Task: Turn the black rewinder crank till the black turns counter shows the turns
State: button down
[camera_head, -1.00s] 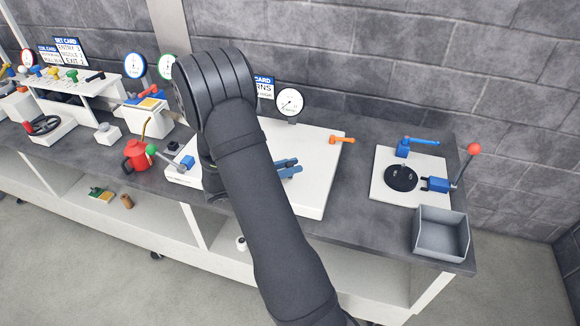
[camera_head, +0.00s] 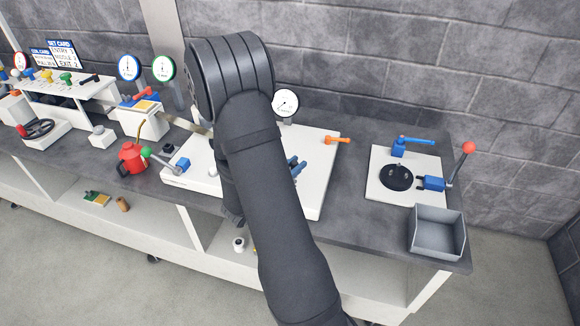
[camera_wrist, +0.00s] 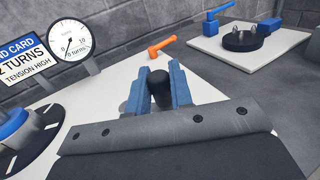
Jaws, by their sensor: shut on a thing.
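My gripper (camera_wrist: 159,90) has blue fingers shut on the black knob of the rewinder crank (camera_wrist: 160,88) in the wrist view. The rest of the crank is mostly hidden behind the fingers and gripper body. In the head view my arm covers most of the crank, and only the blue fingers (camera_head: 298,166) show beside it, over the white board. The black-rimmed turns counter (camera_wrist: 70,38) stands behind and left of the gripper; it also shows in the head view (camera_head: 285,103). Its needle is too small to read exactly.
A partly cut-off card (camera_wrist: 24,56) reads "2 TURNS, TENSION HIGH". A blue hub on a black disc (camera_wrist: 22,138) is at left. An orange lever (camera_head: 337,140) lies at the board's far edge. Right are a blue-handled fixture (camera_head: 397,176) and grey bin (camera_head: 437,233).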

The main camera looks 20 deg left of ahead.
jog(key=n+y, duration=0.1)
jog(key=y, duration=0.1)
jog(key=w+d+n+t+y, duration=0.1)
jog(key=y, duration=0.1)
jog(key=n+y, duration=0.1)
jog(key=shift+w+d+n+t+y, duration=0.15)
jog(key=shift+w+n+t+y, duration=0.15)
jog(key=shift+w+n+y, duration=0.35)
jog(key=shift+n+y, duration=0.2)
jog(key=shift+y, duration=0.25)
jog(key=shift+w+n+y, duration=0.2)
jog(key=shift+n+y, duration=0.25)
jog(key=shift+y, duration=0.25)
jog(key=c, duration=1.3)
grip_release()
jog(key=shift+w, duration=0.1)
jog(key=s, duration=0.5)
jog(key=s+d, duration=0.1)
jog(key=s, duration=1.1)
jog(key=shift+s+d, duration=0.15)
jog(key=shift+s, duration=0.05)
